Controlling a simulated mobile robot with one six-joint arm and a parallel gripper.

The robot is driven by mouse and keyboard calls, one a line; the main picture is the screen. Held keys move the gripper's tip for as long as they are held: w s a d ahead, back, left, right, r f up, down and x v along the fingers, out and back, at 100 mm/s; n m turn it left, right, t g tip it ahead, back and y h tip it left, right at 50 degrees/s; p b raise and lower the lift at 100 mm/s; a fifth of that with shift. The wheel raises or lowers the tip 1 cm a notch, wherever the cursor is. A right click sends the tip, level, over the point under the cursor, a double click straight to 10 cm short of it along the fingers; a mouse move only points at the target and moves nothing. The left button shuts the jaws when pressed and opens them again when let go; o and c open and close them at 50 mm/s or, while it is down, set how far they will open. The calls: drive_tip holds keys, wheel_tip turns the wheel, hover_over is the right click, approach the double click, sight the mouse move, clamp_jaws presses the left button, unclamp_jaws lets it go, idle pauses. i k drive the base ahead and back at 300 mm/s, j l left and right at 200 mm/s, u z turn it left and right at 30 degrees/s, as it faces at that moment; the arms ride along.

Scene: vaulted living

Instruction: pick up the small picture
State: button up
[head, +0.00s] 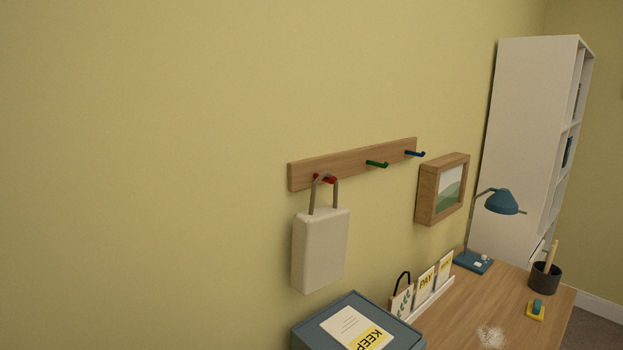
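The small picture (450,188) hangs on the yellow wall, right of and below the hook rail. It has a thick wooden frame around a green and pale landscape. My gripper does not show in the head view.
A wooden rail (345,165) with red, green and blue hooks is on the wall; a pale bag (320,250) hangs from the red hook. Below stand a wooden desk (475,312), a blue lamp (502,202), a card holder (436,297), a dark pen cup (545,277) and a blue box (405,335). A white shelf (525,140) stands behind.

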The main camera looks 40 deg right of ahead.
sight(399, 304)
drive_tip(key=z, duration=1.65)
drive_tip(key=i+j+z, duration=0.2)
drive_tip(key=j, duration=0.15)
drive_tip(key=i+j+z, duration=0.2)
drive_tip(key=j, duration=0.2)
drive_tip(key=j+z, duration=0.2)
drive_tip(key=j, duration=0.15)
